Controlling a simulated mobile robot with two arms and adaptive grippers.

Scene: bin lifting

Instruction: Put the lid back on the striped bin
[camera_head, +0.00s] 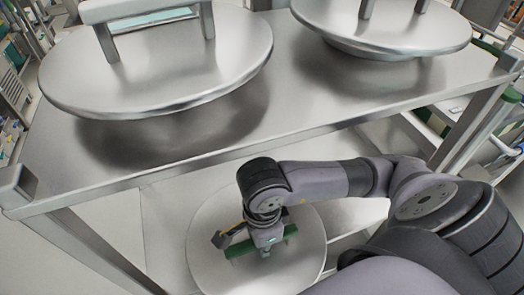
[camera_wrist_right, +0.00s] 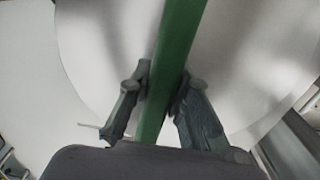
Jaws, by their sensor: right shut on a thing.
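A round, pale metal lid (camera_head: 300,262) with a green bar handle (camera_head: 238,249) is in the lower middle of the head view, below the table top. My right gripper (camera_head: 260,247) is over its centre, shut on the green handle. In the right wrist view, the fingers (camera_wrist_right: 165,88) stand on both sides of the green handle (camera_wrist_right: 182,35), with the lid (camera_wrist_right: 105,40) behind it. No striped bin can be made out. I cannot tell what is under the lid. My left gripper is not in view.
A metal table (camera_head: 210,158) fills the upper head view. Two large round steel lids with metal handles are on it, one at left (camera_head: 160,62) and one at right (camera_head: 400,32). The table's front edge and legs are close to my right arm.

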